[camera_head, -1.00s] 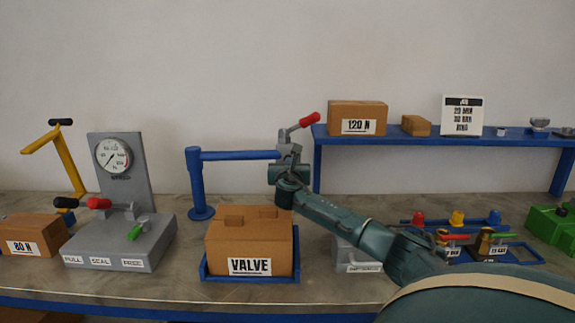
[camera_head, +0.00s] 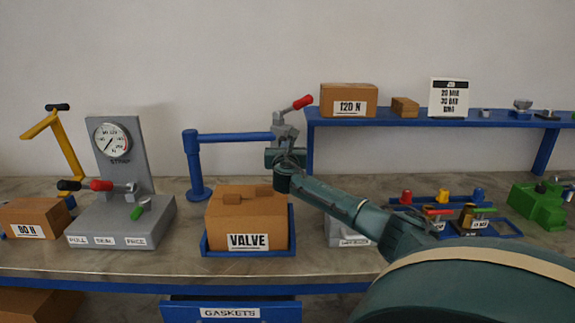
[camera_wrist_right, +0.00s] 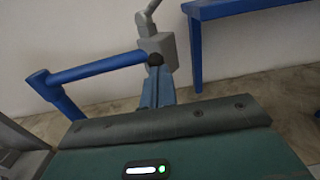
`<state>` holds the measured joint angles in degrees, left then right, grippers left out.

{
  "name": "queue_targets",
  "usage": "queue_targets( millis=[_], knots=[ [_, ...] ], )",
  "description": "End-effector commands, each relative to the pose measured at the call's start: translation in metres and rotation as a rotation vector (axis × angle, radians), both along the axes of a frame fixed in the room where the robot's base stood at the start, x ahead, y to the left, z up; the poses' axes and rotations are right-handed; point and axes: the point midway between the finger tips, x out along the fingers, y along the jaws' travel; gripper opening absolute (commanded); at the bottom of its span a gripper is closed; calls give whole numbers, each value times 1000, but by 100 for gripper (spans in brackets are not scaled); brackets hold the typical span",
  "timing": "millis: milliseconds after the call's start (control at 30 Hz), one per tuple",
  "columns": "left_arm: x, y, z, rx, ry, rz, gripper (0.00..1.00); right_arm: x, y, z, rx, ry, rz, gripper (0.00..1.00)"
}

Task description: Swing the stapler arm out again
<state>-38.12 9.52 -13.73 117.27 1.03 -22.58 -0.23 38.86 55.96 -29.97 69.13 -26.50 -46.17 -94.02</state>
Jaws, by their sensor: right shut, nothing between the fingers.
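The stapler stands at the back of the bench: a blue post (camera_head: 195,165) with a blue horizontal arm (camera_head: 235,137) reaching right. At the arm's end is a grey head (camera_head: 284,132) with a red-gripped lever (camera_head: 303,102) pointing up right. My right gripper (camera_head: 285,158) is shut and empty, just in front of and below the grey head. In the right wrist view its dark tip (camera_wrist_right: 155,60) overlaps the grey head (camera_wrist_right: 170,42); I cannot tell if they touch. The blue arm (camera_wrist_right: 100,68) runs left from there. My left gripper is not in view.
A VALVE carton (camera_head: 247,218) sits in a blue tray below the arm. A grey gauge station (camera_head: 120,220) is at left. A blue shelf (camera_head: 430,121) with a 120 N box (camera_head: 348,100) begins right of the head. My right forearm covers part of a grey block (camera_head: 340,232).

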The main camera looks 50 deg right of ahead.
Motion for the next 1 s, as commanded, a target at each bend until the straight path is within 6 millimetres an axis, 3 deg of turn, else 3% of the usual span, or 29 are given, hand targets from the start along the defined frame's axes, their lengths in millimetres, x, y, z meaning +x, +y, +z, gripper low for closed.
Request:
queue_targets(
  millis=[67, 600, 1000],
  knots=[
    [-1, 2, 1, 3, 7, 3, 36, -1, -1, 0, 0, 3, 2, 0],
    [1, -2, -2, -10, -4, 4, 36, -64, 60, -3, 0, 4, 7, 0],
    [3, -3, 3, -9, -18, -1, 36, -74, 69, -2, 4, 2, 4, 0]
  ],
)
